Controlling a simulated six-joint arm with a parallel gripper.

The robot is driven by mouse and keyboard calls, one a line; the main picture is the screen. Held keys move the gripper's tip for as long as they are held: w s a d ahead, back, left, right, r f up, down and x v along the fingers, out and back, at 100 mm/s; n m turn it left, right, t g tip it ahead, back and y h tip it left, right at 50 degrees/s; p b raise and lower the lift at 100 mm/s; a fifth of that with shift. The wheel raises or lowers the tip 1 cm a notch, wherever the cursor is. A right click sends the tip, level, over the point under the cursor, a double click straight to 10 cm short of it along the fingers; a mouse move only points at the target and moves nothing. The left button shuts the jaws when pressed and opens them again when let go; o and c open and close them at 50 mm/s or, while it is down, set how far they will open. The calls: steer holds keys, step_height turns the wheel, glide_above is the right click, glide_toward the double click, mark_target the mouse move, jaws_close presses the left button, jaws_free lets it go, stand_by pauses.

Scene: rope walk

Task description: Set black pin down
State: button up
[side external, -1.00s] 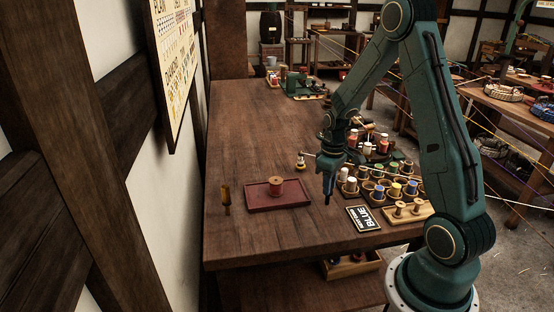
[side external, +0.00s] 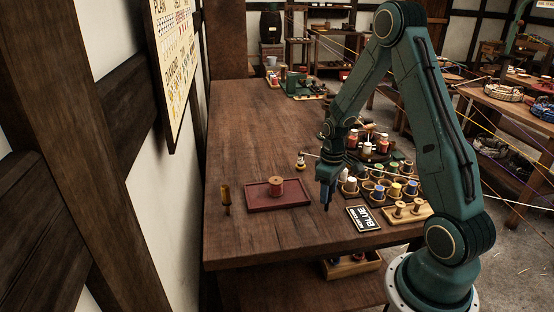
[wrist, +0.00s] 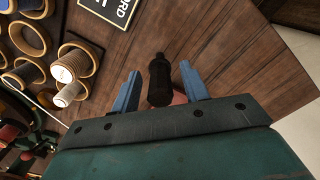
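The black pin (wrist: 160,82) is between the two blue fingers of my gripper (wrist: 160,88) in the wrist view. A narrow gap shows on each side of it, so the fingers look open around it. In the side view my gripper (side external: 327,193) points down just left of the sign, and the dark lower end of the pin (side external: 327,207) shows under the fingertips. It is upright at or very near the wooden table (side external: 255,235); I cannot tell whether it touches.
The BLUE sign (side external: 363,218) and several cups with spools (side external: 378,192) are close on the right. The table in front of my gripper is clear.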

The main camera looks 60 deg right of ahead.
steer(key=shift+r, duration=0.15)
step_height(320, 180, up, 12)
stand_by(0.8)
steer(key=shift+a, duration=0.1)
stand_by(0.4)
steer(key=s+a+r+t, duration=0.2)
steer(key=s+a+r, duration=0.2)
steer(key=a+r, duration=0.7)
steer(key=s+a+r+t, duration=0.3)
steer(key=s+a, duration=0.7)
steer(key=shift+s+a+t, duration=0.15)
steer(key=shift+a+t, duration=0.05)
steer(key=shift+t, duration=0.1)
stand_by(0.7)
